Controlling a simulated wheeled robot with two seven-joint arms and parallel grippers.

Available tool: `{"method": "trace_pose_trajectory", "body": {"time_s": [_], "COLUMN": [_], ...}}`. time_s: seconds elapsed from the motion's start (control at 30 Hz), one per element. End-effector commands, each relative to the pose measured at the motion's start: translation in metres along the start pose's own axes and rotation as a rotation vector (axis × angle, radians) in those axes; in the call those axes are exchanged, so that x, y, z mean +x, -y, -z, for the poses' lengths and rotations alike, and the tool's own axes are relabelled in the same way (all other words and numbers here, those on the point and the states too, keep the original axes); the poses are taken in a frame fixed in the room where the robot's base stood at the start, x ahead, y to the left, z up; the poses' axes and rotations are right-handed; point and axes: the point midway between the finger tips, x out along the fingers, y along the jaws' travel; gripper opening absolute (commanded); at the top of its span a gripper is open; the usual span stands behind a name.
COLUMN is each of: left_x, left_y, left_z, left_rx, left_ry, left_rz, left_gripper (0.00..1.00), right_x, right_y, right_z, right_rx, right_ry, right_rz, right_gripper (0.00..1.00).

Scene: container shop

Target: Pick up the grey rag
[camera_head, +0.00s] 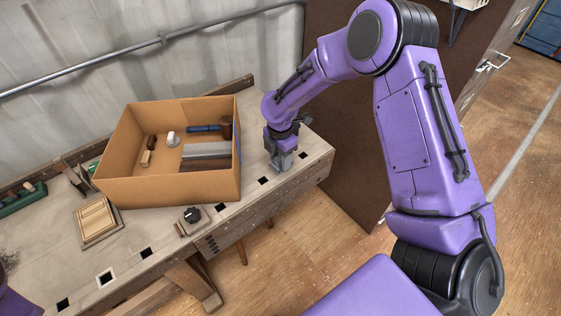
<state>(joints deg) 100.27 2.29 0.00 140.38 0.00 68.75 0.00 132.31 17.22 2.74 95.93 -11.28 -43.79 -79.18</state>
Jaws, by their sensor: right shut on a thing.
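My right gripper (281,152) reaches down to the right end of the workbench, just right of the cardboard box. It is shut on the grey rag (283,163), a small grey bunched shape at the bench top under the fingers. The gripper hides much of the rag, and I cannot tell whether it is clear of the bench. Only a bit of my left arm shows in the lower left corner; its gripper is out of view.
The open cardboard box (170,190) holds a mallet (226,124), a brush, a white item and grey and brown pieces. The workbench (150,228) also bears a wooden block (96,220) and a dark knob (192,214). A corrugated wall (110,40) stands behind.

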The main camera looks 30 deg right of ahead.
Motion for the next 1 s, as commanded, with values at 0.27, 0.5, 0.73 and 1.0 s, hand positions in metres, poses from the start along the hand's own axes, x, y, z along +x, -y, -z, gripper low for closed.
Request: {"method": "trace_pose_trajectory", "body": {"time_s": [0.27,0.5,0.73,1.0], "left_x": [0.011,0.017,0.018,0.018], "left_y": [-0.001,-0.002,-0.002,-0.002], "left_z": [-0.004,-0.007,-0.007,-0.007], "left_rx": [0.0,0.0,0.0,0.0], "left_ry": [0.0,0.0,0.0,0.0], "left_rz": [0.0,0.0,0.0,0.0], "left_gripper": [0.34,0.34,0.34,0.34], "right_x": [-0.071,-0.101,-0.113,-0.114], "right_y": [0.034,0.084,0.104,0.105], "right_z": [0.031,0.073,0.091,0.092], "right_rx": [-0.002,-0.001,0.0,0.001], "right_ry": [0.0,0.0,0.0,-0.001], "right_rz": [-0.006,-0.002,-0.001,0.0], "right_gripper": [0.19,0.19,0.19,0.19]}}
